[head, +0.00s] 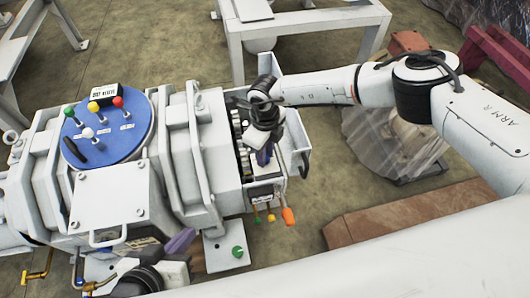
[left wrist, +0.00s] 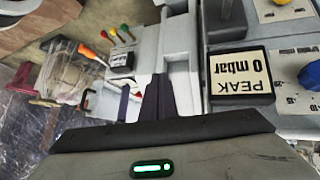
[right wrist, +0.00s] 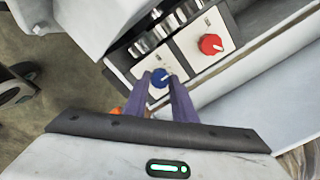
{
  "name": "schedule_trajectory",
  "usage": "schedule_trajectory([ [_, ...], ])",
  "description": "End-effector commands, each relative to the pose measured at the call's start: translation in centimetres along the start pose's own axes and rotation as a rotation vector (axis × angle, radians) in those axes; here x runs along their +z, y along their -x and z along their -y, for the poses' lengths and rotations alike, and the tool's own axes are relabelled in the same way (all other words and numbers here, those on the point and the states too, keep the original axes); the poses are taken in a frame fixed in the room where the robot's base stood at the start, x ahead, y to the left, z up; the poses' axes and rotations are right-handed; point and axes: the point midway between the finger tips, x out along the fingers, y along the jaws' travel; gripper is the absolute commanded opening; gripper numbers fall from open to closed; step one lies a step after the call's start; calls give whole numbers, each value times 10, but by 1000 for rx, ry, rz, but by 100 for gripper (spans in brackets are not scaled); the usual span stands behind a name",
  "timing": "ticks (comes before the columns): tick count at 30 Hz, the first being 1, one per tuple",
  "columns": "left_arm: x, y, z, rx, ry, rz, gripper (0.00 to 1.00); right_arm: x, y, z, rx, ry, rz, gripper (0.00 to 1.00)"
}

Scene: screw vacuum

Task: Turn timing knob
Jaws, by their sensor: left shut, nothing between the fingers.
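Two small knobs sit on white label plates in the right wrist view, one blue (right wrist: 159,78) and one red (right wrist: 210,44). I cannot read which is the timing knob. My right gripper (right wrist: 161,84) has its purple fingertips on either side of the blue knob; whether they press on it I cannot tell. In the head view my right gripper (head: 264,156) reaches down into the machine's open end box (head: 297,135), hiding the knobs. My left gripper (head: 182,240) is shut and empty at the machine's near side; its fingers (left wrist: 145,98) also show in the left wrist view.
The large white machine (head: 180,110) carries a blue disc (head: 108,145) with coloured levers. The left wrist view shows a "PEAK 0 mbar" display (left wrist: 240,75).

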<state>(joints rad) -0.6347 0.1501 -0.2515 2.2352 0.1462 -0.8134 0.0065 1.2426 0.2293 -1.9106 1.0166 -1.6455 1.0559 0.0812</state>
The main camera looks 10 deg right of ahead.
Motion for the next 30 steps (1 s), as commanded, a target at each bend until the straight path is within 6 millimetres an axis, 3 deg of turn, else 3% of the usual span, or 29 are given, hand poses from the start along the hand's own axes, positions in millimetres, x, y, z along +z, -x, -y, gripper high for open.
schedule_trajectory([
  [2, 0, 0, 0, 0, 0, 0, 0, 0, 0, 0, 0, 0, 0, 2],
  [11, 3, -2, 0, 1, 0, 6, 0, 0, 0, 0, 0, 45, 1, 2],
  [30, 2, -11, -9, 38, -25, 41, 0, 0, -1, 1, 0, 437, -1, 2],
])
